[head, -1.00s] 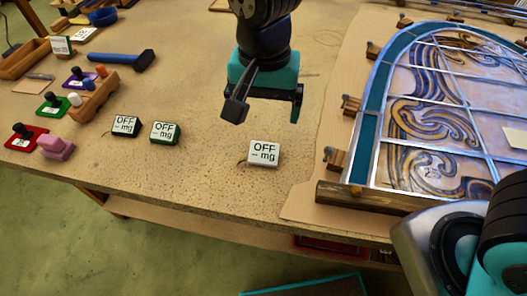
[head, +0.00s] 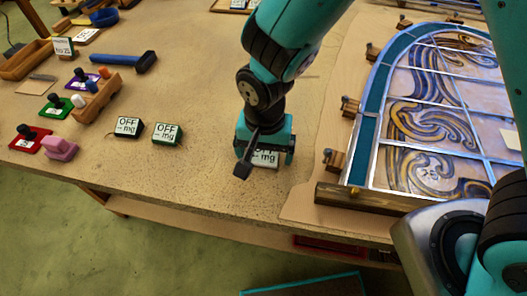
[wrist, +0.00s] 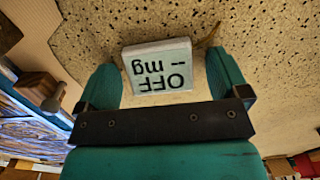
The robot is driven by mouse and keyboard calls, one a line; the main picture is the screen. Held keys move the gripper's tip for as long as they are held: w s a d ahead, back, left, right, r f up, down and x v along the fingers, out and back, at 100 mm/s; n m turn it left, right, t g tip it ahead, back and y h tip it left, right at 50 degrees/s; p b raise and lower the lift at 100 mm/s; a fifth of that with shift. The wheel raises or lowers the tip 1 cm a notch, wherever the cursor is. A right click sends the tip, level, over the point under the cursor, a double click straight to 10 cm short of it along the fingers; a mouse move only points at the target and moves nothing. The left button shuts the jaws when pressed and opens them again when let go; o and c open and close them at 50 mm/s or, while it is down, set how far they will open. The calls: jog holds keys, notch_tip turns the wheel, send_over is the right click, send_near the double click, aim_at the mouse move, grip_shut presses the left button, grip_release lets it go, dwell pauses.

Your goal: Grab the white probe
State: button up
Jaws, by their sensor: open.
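The white probe (head: 265,160) is a small white box whose display reads "OFF – mg", lying on the speckled bench left of the leaded panel. My gripper (head: 267,156) is over it and hides much of it in the head view. In the wrist view the white probe (wrist: 157,64) lies between my two open fingers, with a gap showing on both sides. Its display text appears upside down there, and a thin lead shows at its corner. I cannot tell how far the fingertips are above the bench.
A black probe (head: 128,127) and a green probe (head: 166,134) stand to the left. The leaded panel (head: 365,125) with wooden clamp blocks (head: 334,160) is to the right. A blue hammer (head: 122,61) lies further back. The bench in front is clear.

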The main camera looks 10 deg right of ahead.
jog(key=c, duration=1)
